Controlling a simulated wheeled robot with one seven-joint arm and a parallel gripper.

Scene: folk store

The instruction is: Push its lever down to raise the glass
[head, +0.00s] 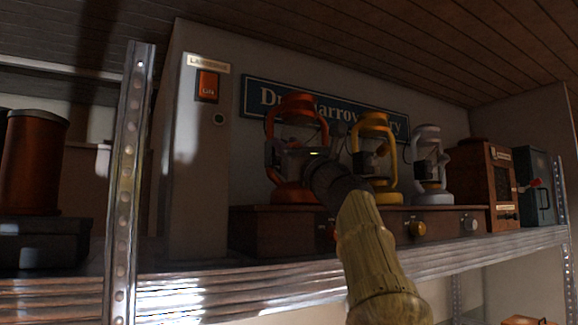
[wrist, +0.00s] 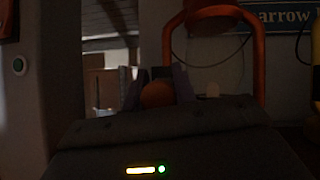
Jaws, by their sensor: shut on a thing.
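Three lanterns stand in a row on a wooden base: an orange lantern (head: 293,106), a yellow lantern (head: 375,122) and a grey lantern (head: 430,140). My gripper (head: 277,155) is in front of the orange lantern and covers its middle. In the wrist view the gripper's two fingers (wrist: 160,88) are closed around a round orange-brown knob (wrist: 157,96), which looks like the lever's end. The orange lantern's frame (wrist: 259,55) rises just right of the fingers. The lever's arm and most of the glass are hidden or too dark to make out.
A grey cabinet (head: 196,150) with an orange ON switch (head: 207,86) stands close on the left. The wooden base (head: 262,222) carries coloured knobs. A wooden box (head: 480,185) and a dark box (head: 538,180) stand to the right. A metal post (head: 128,180) rises at the shelf's front.

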